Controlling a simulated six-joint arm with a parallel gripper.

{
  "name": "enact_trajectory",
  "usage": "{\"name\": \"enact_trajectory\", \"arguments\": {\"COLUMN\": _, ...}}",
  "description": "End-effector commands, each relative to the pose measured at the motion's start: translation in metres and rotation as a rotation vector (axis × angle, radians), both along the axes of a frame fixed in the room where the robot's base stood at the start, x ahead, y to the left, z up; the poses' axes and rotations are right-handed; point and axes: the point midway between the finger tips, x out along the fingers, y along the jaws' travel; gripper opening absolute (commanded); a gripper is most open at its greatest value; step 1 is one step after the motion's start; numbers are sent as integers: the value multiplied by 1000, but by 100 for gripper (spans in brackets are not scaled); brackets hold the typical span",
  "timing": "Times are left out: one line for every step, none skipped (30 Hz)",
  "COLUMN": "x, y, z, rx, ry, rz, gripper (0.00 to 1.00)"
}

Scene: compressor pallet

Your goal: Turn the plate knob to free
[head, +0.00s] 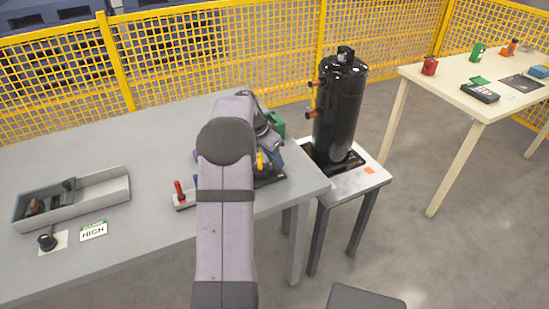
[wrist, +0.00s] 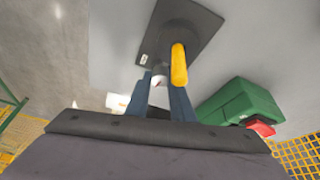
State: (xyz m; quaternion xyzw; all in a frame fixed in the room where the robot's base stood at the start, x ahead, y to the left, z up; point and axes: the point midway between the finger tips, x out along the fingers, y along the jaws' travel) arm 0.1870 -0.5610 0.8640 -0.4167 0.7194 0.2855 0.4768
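A yellow knob handle (wrist: 179,64) stands on a dark plate (wrist: 192,25) in the wrist view. In the head view, a bit of yellow (head: 260,161) and the edge of the dark plate (head: 271,181) show beside my arm. My gripper (wrist: 161,86) has its two blue-grey fingers apart, with no object clearly held between them. The yellow handle is just beyond the right fingertip; I cannot tell whether they touch. The head view mostly hides my gripper behind the arm.
A green block (wrist: 238,103) with a red part is right of the fingers. A small rack with a red handle (head: 179,190), a grey tray (head: 105,190), a black knob (head: 47,241) and a HIGH card (head: 93,231) are on the table. A black compressor (head: 340,110) stands at right.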

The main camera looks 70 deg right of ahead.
Motion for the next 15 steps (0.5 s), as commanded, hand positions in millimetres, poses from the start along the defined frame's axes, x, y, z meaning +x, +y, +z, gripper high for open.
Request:
{"name": "enact_trajectory", "arguments": {"x": 0, "y": 0, "z": 0, "rx": 0, "ry": 1, "rz": 0, "gripper": 2}}
{"name": "enact_trajectory", "arguments": {"x": 0, "y": 0, "z": 0, "rx": 1, "ry": 1, "rz": 1, "gripper": 0}}
{"name": "enact_trajectory", "arguments": {"x": 0, "y": 0, "z": 0, "rx": 1, "ry": 1, "rz": 1, "gripper": 0}}
{"name": "enact_trajectory", "arguments": {"x": 0, "y": 0, "z": 0, "rx": 1, "ry": 1, "rz": 1, "gripper": 0}}
{"name": "enact_trajectory", "arguments": {"x": 0, "y": 0, "z": 0, "rx": 1, "ry": 1, "rz": 1, "gripper": 0}}
{"name": "enact_trajectory", "arguments": {"x": -1, "y": 0, "z": 0, "rx": 1, "ry": 2, "rz": 8, "gripper": 0}}
{"name": "enact_trajectory", "arguments": {"x": -1, "y": 0, "z": 0, "rx": 1, "ry": 2, "rz": 15, "gripper": 0}}
{"name": "enact_trajectory", "arguments": {"x": -1, "y": 0, "z": 0, "rx": 1, "ry": 2, "rz": 26, "gripper": 0}}
{"name": "enact_trajectory", "arguments": {"x": -1, "y": 1, "z": 1, "rx": 2, "ry": 1, "rz": 47, "gripper": 0}}
{"name": "enact_trajectory", "arguments": {"x": -2, "y": 0, "z": 1, "rx": 1, "ry": 1, "rz": 66, "gripper": 0}}
{"name": "enact_trajectory", "arguments": {"x": -2, "y": 1, "z": 0, "rx": 2, "ry": 0, "rz": 86, "gripper": 0}}
{"name": "enact_trajectory", "arguments": {"x": -2, "y": 1, "z": 0, "rx": 2, "ry": 1, "rz": 116, "gripper": 0}}
{"name": "enact_trajectory", "arguments": {"x": -2, "y": 1, "z": 1, "rx": 1, "ry": 0, "rz": 140, "gripper": 0}}
{"name": "enact_trajectory", "arguments": {"x": -2, "y": 1, "z": 1, "rx": 2, "ry": 1, "rz": 163, "gripper": 0}}
{"name": "enact_trajectory", "arguments": {"x": -2, "y": 1, "z": 1, "rx": 1, "ry": 1, "rz": 191, "gripper": 0}}
